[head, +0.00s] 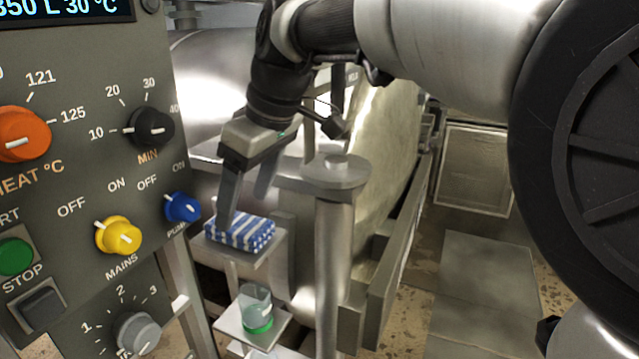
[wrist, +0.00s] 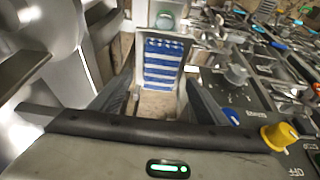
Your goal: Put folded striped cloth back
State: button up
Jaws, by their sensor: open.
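The folded blue-and-white striped cloth (head: 240,233) lies flat on a small grey metal shelf (head: 262,257) beside the control panel. My gripper (head: 243,205) points down just above the cloth with its two fingers apart and nothing between them. In the head view the left finger's tip comes close to the cloth's back-left edge; I cannot tell whether it touches. In the wrist view the cloth (wrist: 163,64) shows ahead of the open gripper (wrist: 160,98), roughly centred between the fingers, with bare shelf on the near side.
The control panel (head: 75,190) with its knobs stands close on the left. A clear cup with a green base (head: 256,308) stands on a lower shelf. A metal post (head: 334,250) and the large steel vessel (head: 385,150) stand right of the cloth. Floor at right is clear.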

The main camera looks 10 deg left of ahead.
jog(key=w+v, duration=0.1)
jog(key=v, duration=0.6)
jog(key=s+d+f+m+t, duration=0.25)
jog(key=d+m, duration=0.35)
jog(key=d, duration=1)
jog(key=s+d+f+m+t+h, duration=0.2)
jog(key=s+d+f+m+h, duration=0.2)
jog(key=s+d+f+m, duration=0.4)
jog(key=s+d+f+p, duration=0.1)
jog(key=s+d+f, duration=0.2)
jog(key=d, duration=0.3)
jog(key=shift+f+m, duration=0.25)
jog(key=shift+m, duration=0.15)
jog(key=shift+d, duration=0.1)
jog(key=shift+c, duration=0.5)
